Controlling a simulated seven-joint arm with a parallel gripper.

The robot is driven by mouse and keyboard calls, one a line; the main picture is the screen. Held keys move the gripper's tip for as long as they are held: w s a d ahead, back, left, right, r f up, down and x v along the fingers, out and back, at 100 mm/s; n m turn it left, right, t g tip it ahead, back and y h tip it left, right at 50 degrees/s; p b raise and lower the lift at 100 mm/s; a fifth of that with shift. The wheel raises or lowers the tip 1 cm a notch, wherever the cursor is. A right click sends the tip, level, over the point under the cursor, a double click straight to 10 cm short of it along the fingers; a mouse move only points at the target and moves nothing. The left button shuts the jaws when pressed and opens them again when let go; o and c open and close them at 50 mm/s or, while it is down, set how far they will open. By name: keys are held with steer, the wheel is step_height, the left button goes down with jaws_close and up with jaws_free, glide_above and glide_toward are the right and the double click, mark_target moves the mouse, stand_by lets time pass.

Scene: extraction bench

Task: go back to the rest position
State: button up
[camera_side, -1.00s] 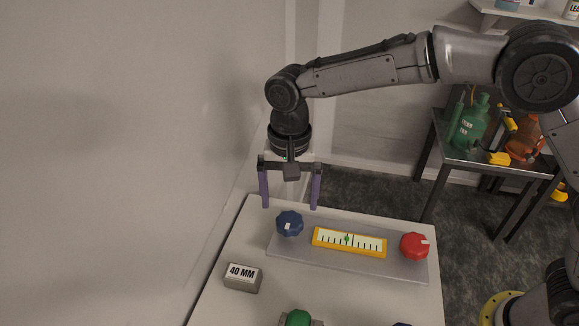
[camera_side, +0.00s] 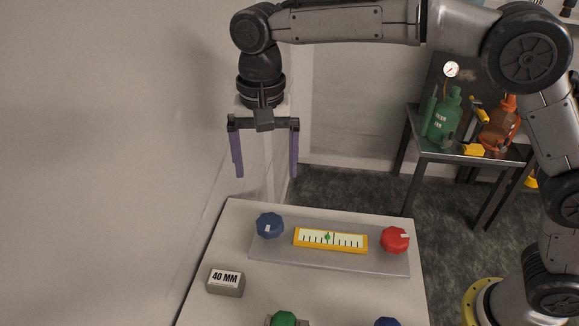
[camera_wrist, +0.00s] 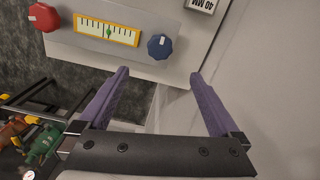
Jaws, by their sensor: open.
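My gripper (camera_side: 266,174) is open and empty, its two purple fingers wide apart and pointing down. It hangs in the air above the far left end of the bench, clear of everything. In the wrist view the gripper (camera_wrist: 158,76) shows nothing between its fingers. Below it on the bench is a grey plate (camera_side: 330,258) with a blue knob (camera_side: 270,226), a yellow-framed scale (camera_side: 330,239) with a green pointer, and a red knob (camera_side: 395,241). The blue knob (camera_wrist: 160,46) also shows in the wrist view, beyond the fingertips.
A grey block marked 40 MM (camera_side: 226,282) sits at the bench's left. A green knob (camera_side: 284,319) and another blue knob (camera_side: 387,322) show at the lower picture edge. A wall stands close at left. A metal side table (camera_side: 462,158) holds bottles at right.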

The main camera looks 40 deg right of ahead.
steer(key=s+d+r+m+t, duration=0.1)
steer(key=s+d+r+t, duration=0.1)
steer(key=s+d+r, duration=0.35)
steer(key=s+d+r+m+t, duration=0.1)
steer(key=s+d+r, duration=0.2)
steer(key=d+r, duration=0.6)
steer(key=s+d+f+n+t, duration=0.25)
steer(key=s+d+f, duration=0.35)
steer(key=s+d, duration=0.45)
steer(key=s+f+n, duration=0.6)
steer(key=f, duration=0.2)
steer(key=shift+s+a, duration=0.15)
